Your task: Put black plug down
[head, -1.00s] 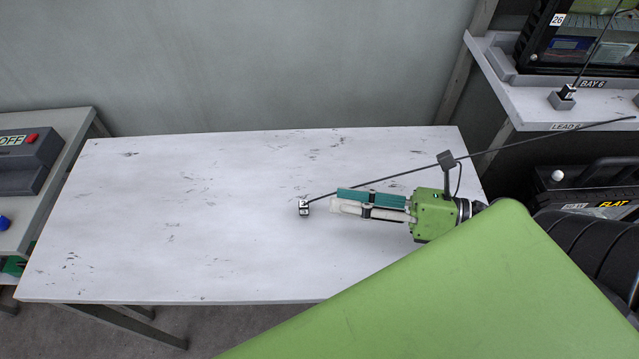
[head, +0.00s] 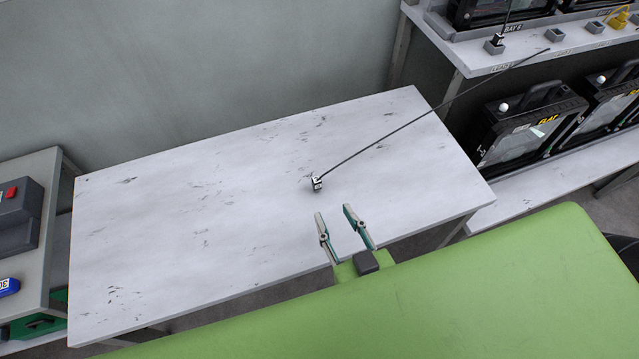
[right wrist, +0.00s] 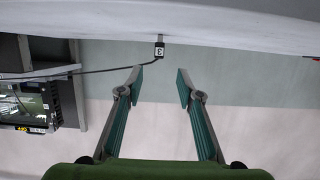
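The black plug (head: 317,184), a small dark block with white marked faces, rests on the white worn table (head: 190,215). Its thin dark cable (head: 430,112) runs up and right towards the shelf. My right gripper (head: 333,210) is open and empty at the table's front edge, its two fingers apart and pointing towards the plug with a gap between. In the right wrist view, the plug (right wrist: 160,49) shows beyond the open fingertips (right wrist: 158,78), against the table. My left gripper is not in view.
At the right, a shelf (head: 480,62) carries several grey holders and a yellow plug (head: 619,18). A grey box with a red switch (head: 14,215) stands at the left. Most of the table is bare.

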